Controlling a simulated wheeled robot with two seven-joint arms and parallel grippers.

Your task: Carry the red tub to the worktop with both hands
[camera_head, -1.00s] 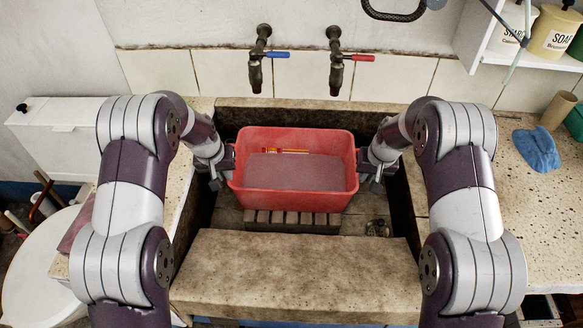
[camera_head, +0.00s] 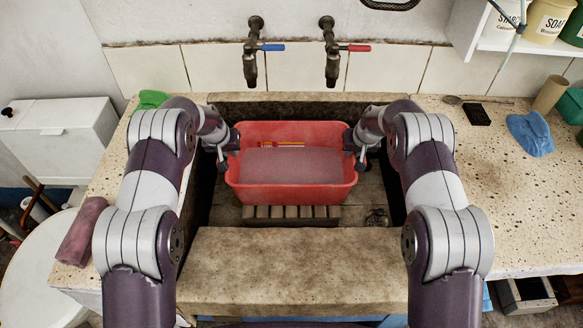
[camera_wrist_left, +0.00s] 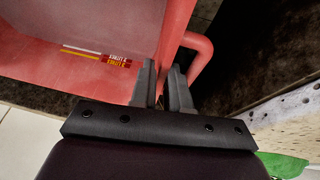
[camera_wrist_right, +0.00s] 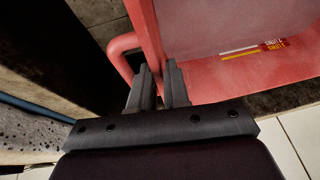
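The red tub (camera_head: 292,190) stands level in the stone trough, over wooden slats (camera_head: 291,212). A dull pinkish-grey surface, possibly liquid, shows inside it, with a red-and-yellow label on its far inner wall. My left gripper (camera_head: 232,142) is at the tub's left side; in the left wrist view its fingers (camera_wrist_left: 163,85) stand close on either side of the tub's wall, beside a loop handle (camera_wrist_left: 203,52). My right gripper (camera_head: 351,142) is at the right side; its fingers (camera_wrist_right: 160,82) likewise close around the wall beside the other handle (camera_wrist_right: 122,45). The exact finger contact is partly hidden.
The speckled worktop (camera_head: 500,205) right of the trough has a wide clear area; a blue cloth (camera_head: 530,134), black block (camera_head: 476,114) and brown cylinder (camera_head: 549,95) lie towards its back. Two taps (camera_head: 332,65) hang behind the tub. A stone ledge (camera_head: 290,270) is in front.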

